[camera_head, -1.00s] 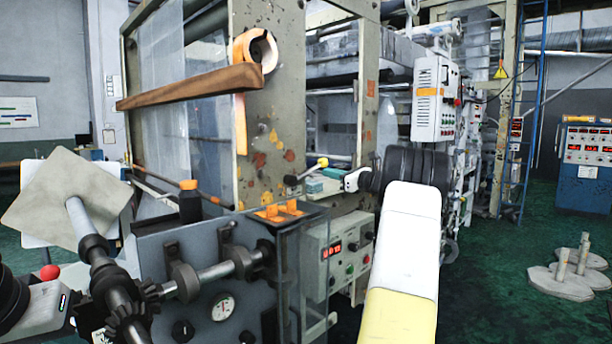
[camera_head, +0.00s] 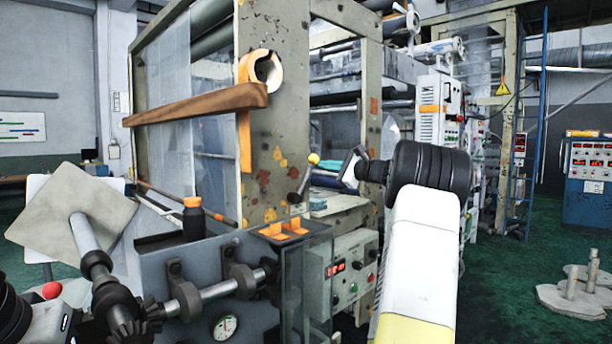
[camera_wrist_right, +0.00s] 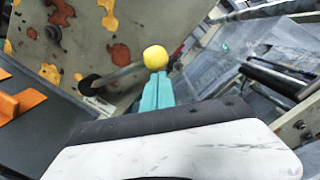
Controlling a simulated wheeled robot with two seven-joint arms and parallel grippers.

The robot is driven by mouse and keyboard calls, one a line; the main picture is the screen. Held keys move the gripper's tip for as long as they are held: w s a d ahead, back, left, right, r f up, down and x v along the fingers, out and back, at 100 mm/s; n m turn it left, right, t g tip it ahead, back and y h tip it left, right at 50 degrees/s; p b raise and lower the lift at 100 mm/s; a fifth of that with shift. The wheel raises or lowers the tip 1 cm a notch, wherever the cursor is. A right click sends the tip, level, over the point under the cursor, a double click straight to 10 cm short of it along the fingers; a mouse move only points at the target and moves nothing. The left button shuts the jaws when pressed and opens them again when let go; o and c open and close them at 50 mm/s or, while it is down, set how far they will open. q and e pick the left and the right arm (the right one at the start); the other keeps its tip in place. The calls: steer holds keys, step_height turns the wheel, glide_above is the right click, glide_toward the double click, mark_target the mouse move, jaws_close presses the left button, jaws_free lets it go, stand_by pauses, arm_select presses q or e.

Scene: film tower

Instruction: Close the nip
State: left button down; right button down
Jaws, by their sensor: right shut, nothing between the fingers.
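I cannot tell whether the fingers touch the knob.
A brown wooden bar (camera_head: 198,105) and an orange roll (camera_head: 262,70) are above the lever. Orange clips (camera_head: 284,230) and a dark bottle (camera_head: 193,218) are on the near unit. A control box (camera_head: 343,270) stands below the lever.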

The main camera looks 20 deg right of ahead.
mark_target(313, 158)
steer(key=a+n, duration=0.1)
steer(key=s+a+r+n, duration=0.1)
steer(key=a+r+n, duration=0.1)
steer(key=n, duration=0.1)
steer(key=shift+s+a+r, duration=0.2)
steer(key=shift+s+a, duration=0.05)
steer(key=shift+a, duration=0.1)
steer(key=shift+s+a+n, duration=0.1)
steer(key=shift+a+n, duration=0.2)
steer(key=shift+s+a+r, duration=0.2)
steer(key=shift+s+a, duration=0.05)
steer(key=shift+a, duration=0.35)
steer(key=shift+a, duration=0.15)
